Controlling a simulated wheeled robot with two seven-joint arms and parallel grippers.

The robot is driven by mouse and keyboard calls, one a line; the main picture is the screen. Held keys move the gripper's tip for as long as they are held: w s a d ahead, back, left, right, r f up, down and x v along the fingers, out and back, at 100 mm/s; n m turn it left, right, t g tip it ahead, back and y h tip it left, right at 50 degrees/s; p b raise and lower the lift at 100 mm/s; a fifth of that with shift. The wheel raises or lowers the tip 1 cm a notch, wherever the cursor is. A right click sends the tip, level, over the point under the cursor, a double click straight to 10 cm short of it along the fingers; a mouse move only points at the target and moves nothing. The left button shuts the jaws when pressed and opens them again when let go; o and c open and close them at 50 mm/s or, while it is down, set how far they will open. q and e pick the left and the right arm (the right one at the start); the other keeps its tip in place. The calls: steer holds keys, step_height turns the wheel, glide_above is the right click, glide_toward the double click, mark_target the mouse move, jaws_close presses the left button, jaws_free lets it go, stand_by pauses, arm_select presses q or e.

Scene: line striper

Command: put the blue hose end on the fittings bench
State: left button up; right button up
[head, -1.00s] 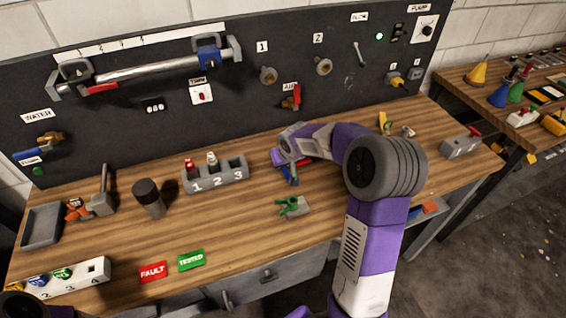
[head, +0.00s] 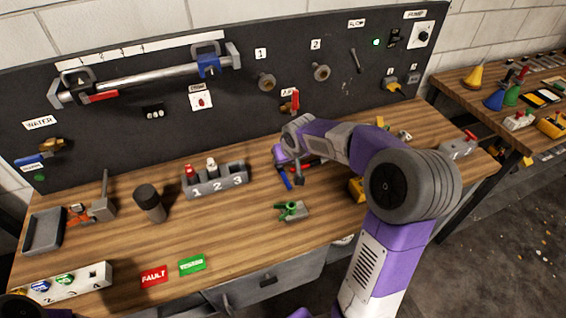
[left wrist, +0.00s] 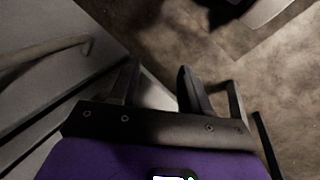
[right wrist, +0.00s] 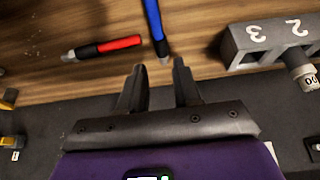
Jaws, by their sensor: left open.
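The blue hose end (head: 285,180) lies on the wooden bench (head: 235,235) near the back panel, partly hidden by my right gripper (head: 297,176) in the head view. In the right wrist view the blue hose end (right wrist: 155,28) has its metal tip just ahead of the gap between my right fingers (right wrist: 160,72). The fingers are apart and empty. A red hose end (right wrist: 112,45) lies beside it. My left gripper (left wrist: 155,75) is open and empty over the floor by grey bench parts. A second bench (head: 470,83) stands at the right; I cannot tell which bench is the fittings bench.
A black cylinder (head: 149,203) stands further left. Cones and small parts crowd the second bench.

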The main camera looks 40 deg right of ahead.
steer(key=shift+v, duration=2.05)
